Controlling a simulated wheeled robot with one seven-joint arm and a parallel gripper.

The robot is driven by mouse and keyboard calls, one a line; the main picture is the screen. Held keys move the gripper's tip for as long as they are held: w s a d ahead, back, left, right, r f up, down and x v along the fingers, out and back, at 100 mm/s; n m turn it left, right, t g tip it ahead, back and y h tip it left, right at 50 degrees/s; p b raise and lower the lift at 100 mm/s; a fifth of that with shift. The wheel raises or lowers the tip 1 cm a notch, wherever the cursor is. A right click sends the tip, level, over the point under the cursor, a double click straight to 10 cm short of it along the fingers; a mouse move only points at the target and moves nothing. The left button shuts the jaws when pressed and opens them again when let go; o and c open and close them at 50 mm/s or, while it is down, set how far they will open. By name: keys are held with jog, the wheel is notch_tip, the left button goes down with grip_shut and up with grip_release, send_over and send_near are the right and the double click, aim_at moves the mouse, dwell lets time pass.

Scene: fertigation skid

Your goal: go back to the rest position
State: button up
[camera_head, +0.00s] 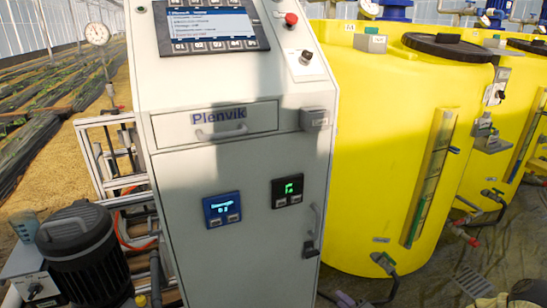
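I cannot make out my gripper or my arm in the head camera view. The task names no object. A grey control cabinet (245,170) marked "Plenvik" stands close in front, at the middle. It has a screen with a keypad (208,25) at the top, a red button (291,19), a black knob (305,57) and a closed drawer (222,126). Below these are a lit blue display (221,209), a lit green display (288,190) and a door handle (315,232). The door is shut.
Yellow tanks (390,150) with a black lid (447,47) fill the right. A black motor (83,255) stands at lower left, near a metal frame (108,150) and a gauge (97,34). Pipe fittings (383,264) stick out low on the right.

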jog(key=s+a+r+n+g+h, duration=0.4)
jog(key=s+r+n+g, duration=0.1)
jog(key=s+r, duration=0.35)
jog(key=s+a+r+n+g+h, duration=0.3)
jog(key=s+r+n+g, duration=0.3)
jog(key=s+r, duration=0.25)
jog(key=w+p+v, duration=0.3)
jog(key=p+v, duration=1.2)
jog(key=w+r+p+v, duration=0.1)
jog(key=w+p+v, duration=0.2)
jog(key=p+v, duration=1.2)
jog(key=shift+w+a+r, duration=0.25)
jog(key=shift+w+r, duration=0.2)
jog(key=shift+w, duration=0.1)
jog(key=shift+f, duration=0.1)
jog(key=shift+w, duration=0.1)
